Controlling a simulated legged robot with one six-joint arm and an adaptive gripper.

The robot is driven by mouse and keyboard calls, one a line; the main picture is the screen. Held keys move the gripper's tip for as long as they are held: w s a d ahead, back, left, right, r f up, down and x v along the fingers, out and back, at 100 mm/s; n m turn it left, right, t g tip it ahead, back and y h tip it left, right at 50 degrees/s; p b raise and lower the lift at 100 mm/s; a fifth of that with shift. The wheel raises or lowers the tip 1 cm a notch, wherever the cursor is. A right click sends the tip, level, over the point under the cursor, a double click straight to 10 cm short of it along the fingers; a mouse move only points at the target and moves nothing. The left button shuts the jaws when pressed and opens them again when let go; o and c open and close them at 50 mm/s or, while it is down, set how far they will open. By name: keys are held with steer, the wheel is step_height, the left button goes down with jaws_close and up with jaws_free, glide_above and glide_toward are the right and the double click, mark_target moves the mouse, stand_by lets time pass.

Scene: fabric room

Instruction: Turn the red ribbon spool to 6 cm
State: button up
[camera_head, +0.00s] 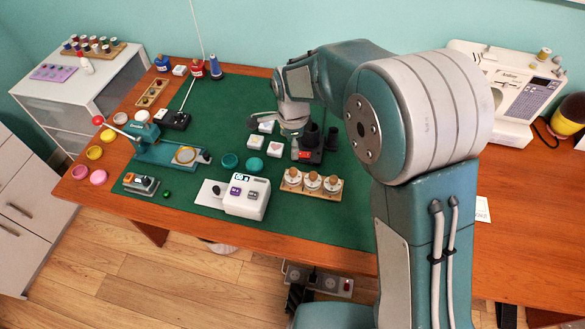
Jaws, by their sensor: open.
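A red spool (198,69) stands upright at the back left of the table, between two blue spools; it is likely the red ribbon spool. No 6 cm mark can be read at this size. My gripper (278,122) is open above the green mat, well to the right of the red spool and apart from it. It hangs close to a black device with a red switch (305,155). My arm hides part of the gripper and the mat behind it.
The green mat (333,228) holds a teal lever press (160,152), a white box with buttons (245,198) and a wooden rack of round stamps (312,184). Several pots stand at the left edge. A sewing machine (505,85) stands at the right.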

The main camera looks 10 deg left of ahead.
mark_target(293, 170)
step_height(293, 170, down, 11)
steer(key=shift+r, duration=0.15)
stand_by(0.4)
jaws_close()
